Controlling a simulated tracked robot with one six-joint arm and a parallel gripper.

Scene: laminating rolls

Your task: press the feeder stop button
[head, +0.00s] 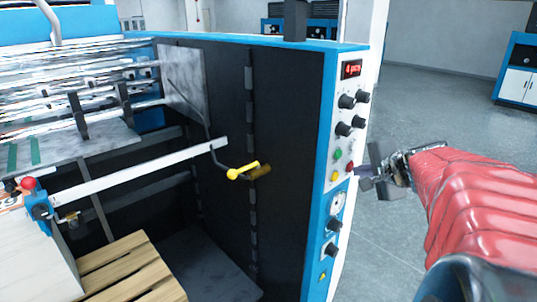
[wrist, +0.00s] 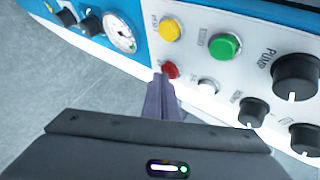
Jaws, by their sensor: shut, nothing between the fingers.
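The control panel (head: 345,120) on the blue-edged machine carries a red button (head: 350,167), with a green button (head: 337,155) and a yellow button (head: 334,177) beside it. In the wrist view the red button (wrist: 171,69) shows just beyond the fingertips, with the yellow button (wrist: 171,29) and green button (wrist: 224,45) farther up. My gripper (head: 366,182) is shut and empty, to the right of the panel in the head view. In the wrist view its fingertips (wrist: 160,82) cover the red button's lower left edge. I cannot tell whether they touch it.
Black knobs (head: 346,101) and a red display (head: 351,69) sit higher on the panel. A white button (wrist: 208,85) and large black knobs (wrist: 296,74) lie right of the fingers in the wrist view. A gauge (wrist: 121,35) is at left. Open grey floor (head: 440,110) lies right of the machine.

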